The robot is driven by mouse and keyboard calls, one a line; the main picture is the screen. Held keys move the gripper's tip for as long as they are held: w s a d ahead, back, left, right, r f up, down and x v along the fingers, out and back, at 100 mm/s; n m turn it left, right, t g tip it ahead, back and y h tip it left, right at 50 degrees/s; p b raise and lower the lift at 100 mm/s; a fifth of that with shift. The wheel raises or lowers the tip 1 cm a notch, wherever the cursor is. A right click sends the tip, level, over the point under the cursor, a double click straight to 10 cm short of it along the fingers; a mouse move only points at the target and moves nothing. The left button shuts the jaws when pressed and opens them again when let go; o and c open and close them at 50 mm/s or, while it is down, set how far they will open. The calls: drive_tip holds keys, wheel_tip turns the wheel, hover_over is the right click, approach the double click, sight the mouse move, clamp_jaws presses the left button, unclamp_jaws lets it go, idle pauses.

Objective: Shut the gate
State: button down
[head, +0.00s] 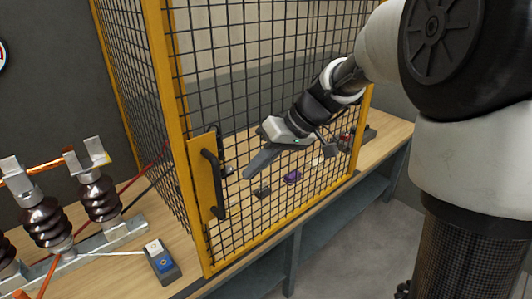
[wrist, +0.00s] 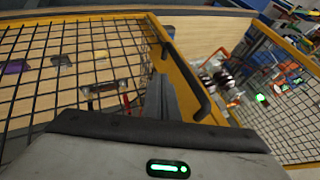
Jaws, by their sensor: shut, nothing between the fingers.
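The gate (head: 270,125) is a black mesh panel in a yellow frame, standing upright at the front of a cage on the bench. Its black bar handle (head: 212,185) is on a yellow plate at the gate's left side; it also shows in the wrist view (wrist: 190,82). My gripper (head: 250,172) is shut and empty, in front of the mesh just right of the handle. Its fingers (wrist: 165,102) show in the wrist view beside the handle's yellow stile. I cannot tell whether they touch the gate, or whether a gap remains at its edge.
Ribbed brown insulators (head: 100,197) on a metal rail and a blue-and-grey box (head: 161,260) stand on the bench left of the cage. Small items, one purple (head: 293,177), lie behind the mesh. Another mesh panel (wrist: 275,100) shows at right in the wrist view. Floor is clear at right.

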drive_tip(key=shift+s+a+f+p, duration=0.1)
drive_tip(key=shift+s+a+f, duration=0.15)
drive_tip(key=shift+a, duration=0.55)
drive_tip(key=shift+s+a+f+p, duration=0.15)
drive_tip(key=shift+s+a+f, duration=0.1)
drive_tip(key=shift+a, duration=0.5)
drive_tip(key=shift+s+a+f+p, duration=0.15)
drive_tip(key=shift+a+f, duration=0.1)
drive_tip(key=shift+a, duration=0.55)
